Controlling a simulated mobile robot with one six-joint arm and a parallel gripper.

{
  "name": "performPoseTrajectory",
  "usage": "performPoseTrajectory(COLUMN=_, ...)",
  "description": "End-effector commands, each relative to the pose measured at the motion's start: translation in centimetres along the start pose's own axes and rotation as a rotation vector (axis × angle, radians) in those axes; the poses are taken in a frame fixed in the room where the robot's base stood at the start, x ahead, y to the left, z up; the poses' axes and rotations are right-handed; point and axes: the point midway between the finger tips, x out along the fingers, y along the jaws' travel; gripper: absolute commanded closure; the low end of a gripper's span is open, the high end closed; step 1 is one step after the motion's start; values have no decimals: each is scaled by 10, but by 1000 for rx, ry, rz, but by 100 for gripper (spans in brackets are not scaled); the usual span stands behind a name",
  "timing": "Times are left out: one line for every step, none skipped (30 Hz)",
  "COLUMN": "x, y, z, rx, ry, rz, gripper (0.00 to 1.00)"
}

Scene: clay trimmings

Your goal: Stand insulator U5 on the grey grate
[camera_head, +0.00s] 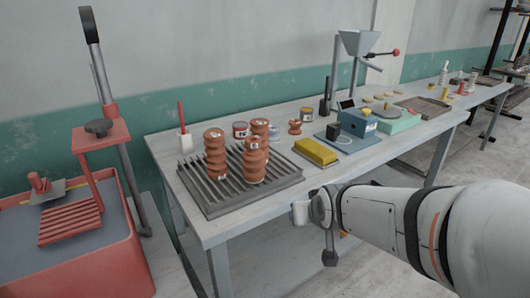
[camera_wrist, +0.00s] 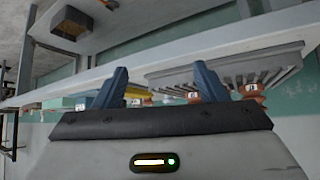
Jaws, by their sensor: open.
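A grey slatted grate (camera_head: 205,205) lies on the bench top. Three terracotta ribbed insulators stand on it: one at left (camera_head: 214,155), one at the back (camera_head: 260,128) and one in front (camera_head: 255,162). A smaller terracotta piece (camera_head: 295,127) stands on the bench right of the grate. Their white labels are too small to read, so I cannot tell which is U5. In the wrist view the picture is inverted; the grate (camera_wrist: 230,66) and a labelled insulator (camera_wrist: 252,89) show beyond the fingers. My gripper (camera_wrist: 160,86) is open and empty, in front of the bench edge.
Tins (camera_head: 240,130) and a white pot with a red handle (camera_head: 185,141) stand behind. A red machine (camera_head: 85,240) is at left. My arm crosses the bench front.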

Motion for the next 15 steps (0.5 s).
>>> performPoseTrajectory(x=10, y=-10, z=-18, rx=-17, ry=77, rz=-17, gripper=34)
performPoseTrajectory(x=15, y=-15, z=-30, rx=-26, ry=130, rz=-26, gripper=34)
performPoseTrajectory(x=20, y=-24, z=-46, rx=-35, ry=200, rz=-41, gripper=34)
performPoseTrajectory(x=23, y=-31, z=-58, rx=-43, ry=254, rz=-56, gripper=34)
performPoseTrajectory(x=25, y=-37, z=-69, rx=-49, ry=307, rz=-69, gripper=34)
performPoseTrajectory(x=28, y=-46, z=-83, rx=-57, ry=376, rz=-86, gripper=34)
performPoseTrajectory(x=28, y=-52, z=-93, rx=-61, ry=426, rz=-98, gripper=34)
performPoseTrajectory(x=29, y=-59, z=-102, rx=-65, ry=474, rz=-111, gripper=34)
performPoseTrajectory(x=29, y=-67, z=-113, rx=-69, ry=535, rz=-127, gripper=34)
performPoseTrajectory(x=28, y=-73, z=-120, rx=-72, ry=577, rz=-138, gripper=34)
performPoseTrajectory(x=28, y=-78, z=-127, rx=-74, ry=616, rz=-150, gripper=34)
performPoseTrajectory(x=26, y=-85, z=-134, rx=-76, ry=662, rz=-163, gripper=34)
performPoseTrajectory(x=25, y=-89, z=-139, rx=-77, ry=692, rz=-172, gripper=34)
performPoseTrajectory(x=24, y=-92, z=-142, rx=-78, ry=718, rz=-180, gripper=34)
performPoseTrajectory(x=22, y=-96, z=-147, rx=-79, ry=747, rz=-189, gripper=34)
